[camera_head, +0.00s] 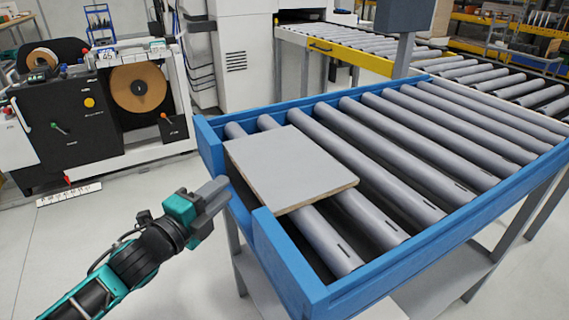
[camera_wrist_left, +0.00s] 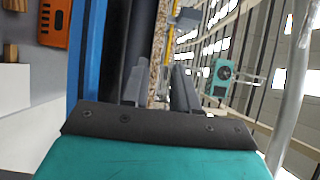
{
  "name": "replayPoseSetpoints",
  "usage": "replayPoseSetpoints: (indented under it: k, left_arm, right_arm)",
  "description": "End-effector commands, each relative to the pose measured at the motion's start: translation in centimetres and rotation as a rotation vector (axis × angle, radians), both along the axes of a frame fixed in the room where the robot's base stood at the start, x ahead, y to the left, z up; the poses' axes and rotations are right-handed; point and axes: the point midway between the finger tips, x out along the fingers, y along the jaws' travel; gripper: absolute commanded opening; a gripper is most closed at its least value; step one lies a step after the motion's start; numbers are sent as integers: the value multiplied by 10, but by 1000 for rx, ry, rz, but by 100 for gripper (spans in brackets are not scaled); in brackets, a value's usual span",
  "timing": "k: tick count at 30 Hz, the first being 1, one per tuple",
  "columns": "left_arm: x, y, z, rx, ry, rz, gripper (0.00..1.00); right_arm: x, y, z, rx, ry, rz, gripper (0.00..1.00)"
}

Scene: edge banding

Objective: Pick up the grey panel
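The grey panel (camera_head: 290,168) lies flat on the rollers at the near left end of the blue-framed conveyor, its left edge at a low gap in the frame. My left gripper (camera_head: 222,190) is at that gap, at the panel's left edge. In the left wrist view the panel (camera_wrist_left: 158,48) shows edge-on as a speckled brown strip, in line with the space between two grey fingers (camera_wrist_left: 160,90). The fingers are apart, so the gripper is open. I cannot tell whether the edge is between the fingertips or just beyond them. My right gripper is not seen.
The blue frame (camera_head: 408,262) stands up around the rollers (camera_head: 400,150). A black and white machine with a brown reel (camera_head: 139,87) stands at the left. Another conveyor with a yellow rail (camera_head: 335,50) is behind.

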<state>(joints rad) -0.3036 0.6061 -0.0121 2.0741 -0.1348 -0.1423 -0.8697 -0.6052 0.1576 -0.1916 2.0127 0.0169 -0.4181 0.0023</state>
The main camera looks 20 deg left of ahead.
Motion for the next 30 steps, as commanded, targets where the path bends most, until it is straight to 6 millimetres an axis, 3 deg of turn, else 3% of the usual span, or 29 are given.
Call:
replayPoseSetpoints:
  k: [6, 14, 24, 30]
  left_arm:
    - [30, -6, 0, -1, -1, 0, 29]
    - [43, -9, -1, -2, 2, 1, 29]
    - [82, -15, -4, -3, 2, 1, 29]
    - [92, -18, -4, -3, 3, 0, 29]
  right_arm:
    - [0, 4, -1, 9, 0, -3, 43]
    - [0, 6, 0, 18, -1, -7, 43]
    - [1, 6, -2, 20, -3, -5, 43]
    - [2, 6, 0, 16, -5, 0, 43]
